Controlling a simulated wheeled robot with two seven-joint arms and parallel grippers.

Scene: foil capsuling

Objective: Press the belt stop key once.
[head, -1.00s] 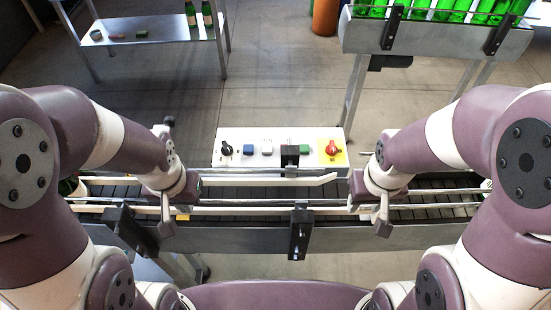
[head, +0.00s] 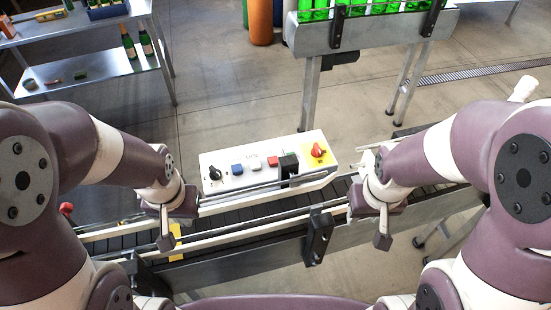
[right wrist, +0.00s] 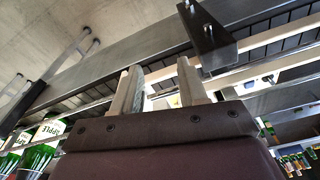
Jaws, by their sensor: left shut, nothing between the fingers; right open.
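The control panel (head: 225,187) is a pale slanted box behind the belt. Along it sit a black knob (head: 215,174), a blue key (head: 237,169), a white key (head: 256,164), a red key (head: 272,160) and a red knob on yellow (head: 318,150). Labels are too small to read, so I cannot confirm which key is belt stop. A black bracket (head: 289,164) stands before the panel, right of the red key. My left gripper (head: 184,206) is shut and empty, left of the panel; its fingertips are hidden. My right gripper (right wrist: 158,78) is open and empty over the conveyor, right of the panel.
The conveyor (head: 240,214) with its rails runs between me and the panel. A black rail bracket (head: 317,236) stands on its near side and shows in the right wrist view (right wrist: 207,38).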

